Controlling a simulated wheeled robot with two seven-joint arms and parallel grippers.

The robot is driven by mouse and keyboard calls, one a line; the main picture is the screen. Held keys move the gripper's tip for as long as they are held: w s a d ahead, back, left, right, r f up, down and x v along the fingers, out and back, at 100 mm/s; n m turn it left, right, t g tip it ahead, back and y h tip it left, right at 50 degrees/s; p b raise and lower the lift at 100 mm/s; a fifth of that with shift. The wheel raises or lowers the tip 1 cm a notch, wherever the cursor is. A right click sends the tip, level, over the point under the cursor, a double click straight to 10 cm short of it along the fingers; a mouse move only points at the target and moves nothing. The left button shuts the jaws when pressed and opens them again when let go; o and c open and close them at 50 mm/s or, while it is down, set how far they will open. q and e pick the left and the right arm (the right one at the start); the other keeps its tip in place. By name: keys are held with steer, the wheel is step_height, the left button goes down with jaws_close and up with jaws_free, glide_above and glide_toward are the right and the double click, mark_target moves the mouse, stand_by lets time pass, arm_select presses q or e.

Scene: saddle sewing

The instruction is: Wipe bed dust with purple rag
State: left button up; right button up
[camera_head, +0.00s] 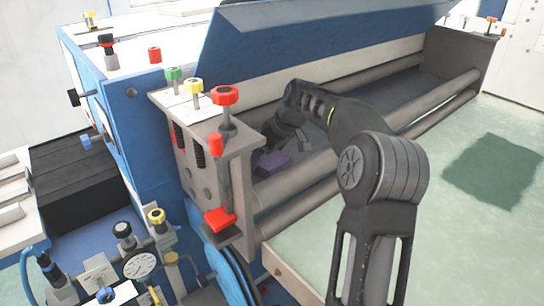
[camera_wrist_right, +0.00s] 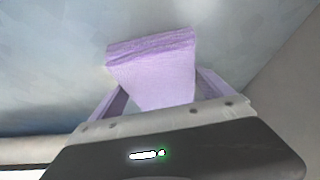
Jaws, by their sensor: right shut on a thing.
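The purple rag (camera_head: 273,162) is inside the blue machine, behind its front rollers, near the left end. My right gripper (camera_head: 277,148) is shut on it; the arm reaches over the rollers and partly hides the trough. In the right wrist view the folded rag (camera_wrist_right: 155,72) sticks out between the two fingers of the gripper (camera_wrist_right: 160,95), against a mottled blue-grey surface (camera_wrist_right: 50,65), which appears to be the bed. I cannot tell whether the rag touches it. Dust is not clearly distinguishable. My left gripper is not in view.
Two long grey rollers (camera_head: 440,95) run along the machine's front. A raised blue cover (camera_head: 300,38) overhangs the trough. A bracket with red, yellow and green knobs (camera_head: 225,95) stands close left of my right gripper. A pale green surface (camera_head: 450,230) lies open at right.

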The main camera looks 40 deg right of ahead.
steer(key=shift+a+f, duration=0.2)
steer(key=shift+a, duration=0.3)
steer(key=shift+w+a+r+b, duration=0.15)
steer(key=shift+a+b, duration=0.35)
steer(key=shift+a, duration=1.15)
steer(key=shift+d+r, duration=0.1)
steer(key=shift+r+p, duration=0.5)
steer(key=shift+d+r+p, duration=0.1)
steer(key=shift+r+p, duration=1.75)
steer(key=shift+r, duration=0.7)
steer(key=shift+r, duration=0.1)
